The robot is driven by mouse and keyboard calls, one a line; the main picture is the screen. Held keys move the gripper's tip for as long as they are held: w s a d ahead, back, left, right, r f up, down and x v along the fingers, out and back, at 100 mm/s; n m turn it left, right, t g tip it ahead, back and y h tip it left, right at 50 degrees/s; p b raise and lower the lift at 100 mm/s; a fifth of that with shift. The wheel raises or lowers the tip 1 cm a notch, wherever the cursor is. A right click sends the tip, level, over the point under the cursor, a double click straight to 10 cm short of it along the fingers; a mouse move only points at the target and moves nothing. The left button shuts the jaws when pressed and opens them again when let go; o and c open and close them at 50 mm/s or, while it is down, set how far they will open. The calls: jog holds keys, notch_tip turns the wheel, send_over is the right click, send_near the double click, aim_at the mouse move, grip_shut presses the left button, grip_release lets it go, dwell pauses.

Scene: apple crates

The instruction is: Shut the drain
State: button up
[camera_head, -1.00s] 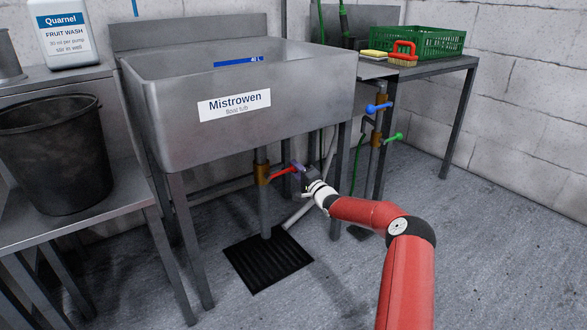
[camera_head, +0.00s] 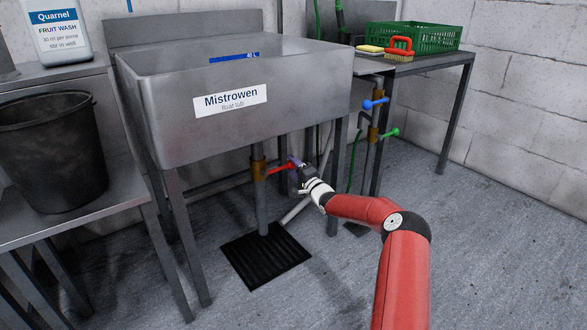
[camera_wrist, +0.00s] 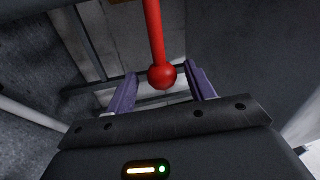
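The drain's red lever (camera_head: 280,168) sticks out sideways to the right from a brass valve (camera_head: 258,169) on the upright pipe under the grey tub (camera_head: 130,95) labelled Mistrowen. My gripper (camera_head: 297,166) is at the lever's free end, below the tub's front right part. In the wrist view the lever (camera_wrist: 154,30) ends in a red ball, which sits between the two purple fingers of my gripper (camera_wrist: 160,69). The fingers are apart, with a gap on each side of the ball. The tub's inside floor is hidden.
A black floor grate (camera_head: 266,258) lies under the pipe. Blue (camera_head: 375,103) and green (camera_head: 389,133) levers are on pipes to the right. A tub leg (camera_head: 337,180) stands just right of my gripper. The floor at right is clear.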

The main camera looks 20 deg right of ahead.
jog(key=v, duration=0.7)
jog(key=shift+s+p, duration=0.4)
jog(key=shift+p, duration=0.05)
jog(key=shift+d, duration=0.1)
jog(key=s+a+r+n+g+h+p, duration=0.2)
jog(key=s+a+r+n+g, duration=0.15)
jog(key=a+r, duration=0.3)
jog(key=s+a+r+n+g+h+p, duration=0.1)
jog(key=s+a+r+n+g+p, duration=0.15)
jog(key=a+r+n+g, duration=0.3)
jog(key=s+a+r+n+g+h+p, duration=0.1)
jog(key=s+a+r+h+p, duration=0.1)
jog(key=s+r, duration=0.55)
jog(key=s+a+r+n+h+p, duration=0.1)
jog(key=s+a+r+h, duration=0.3)
jog(key=s, duration=0.7)
jog(key=s+a+r+n+g+y+p, duration=0.1)
jog(key=s, duration=1.1)
jog(key=s+a+r+n+g+y+p, duration=0.1)
jog(key=s+g+y+p, duration=0.1)
jog(key=s, duration=1.1)
jog(key=shift+s+r+n+g, duration=0.25)
jog(key=shift+r+n+g, duration=0.05)
jog(key=shift+r+n, duration=0.1)
